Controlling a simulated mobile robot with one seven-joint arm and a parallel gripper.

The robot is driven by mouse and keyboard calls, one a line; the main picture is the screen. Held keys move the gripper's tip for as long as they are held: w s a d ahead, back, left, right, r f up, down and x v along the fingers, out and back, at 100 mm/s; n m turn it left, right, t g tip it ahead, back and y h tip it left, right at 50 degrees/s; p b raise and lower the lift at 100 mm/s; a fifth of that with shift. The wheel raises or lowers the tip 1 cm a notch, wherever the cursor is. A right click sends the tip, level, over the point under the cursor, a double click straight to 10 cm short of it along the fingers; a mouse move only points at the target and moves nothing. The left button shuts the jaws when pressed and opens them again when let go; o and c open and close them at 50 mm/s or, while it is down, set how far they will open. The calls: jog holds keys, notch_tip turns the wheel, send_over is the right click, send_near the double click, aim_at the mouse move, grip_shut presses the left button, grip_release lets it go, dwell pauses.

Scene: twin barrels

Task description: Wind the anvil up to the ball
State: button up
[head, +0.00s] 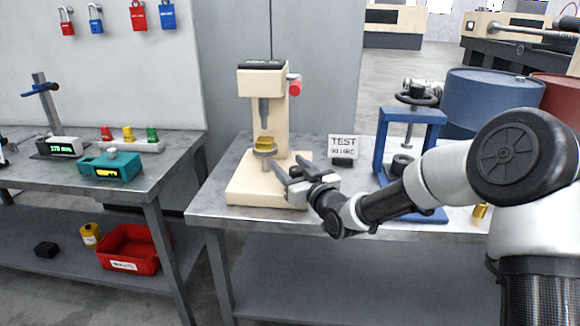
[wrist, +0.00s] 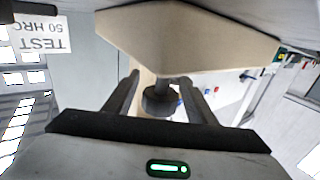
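A beige hardness tester (head: 276,120) stands on the middle bench. Its grey round anvil (head: 265,153) sits on a short stem above the base, with a gold block (head: 265,142) on top. The grey indenter (head: 264,110) points down above the block, with a clear gap between them. The ball is too small to make out. My gripper (head: 284,180) is at the right front of the anvil, slightly lower, with its fingers apart. In the wrist view, which is upside down, the dark anvil (wrist: 160,100) shows beyond and between the open fingers, untouched as far as I can tell.
A "TEST 50 HRC" card (head: 344,148) stands right of the tester. A blue press frame (head: 382,150) stands behind my forearm. The left bench holds a teal gauge (head: 110,165) and coloured pieces. Blue and red barrels (head: 485,95) stand behind.

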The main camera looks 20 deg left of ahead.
jog(key=p+v, duration=0.2)
jog(key=v, duration=1.5)
jog(key=shift+s, duration=0.25)
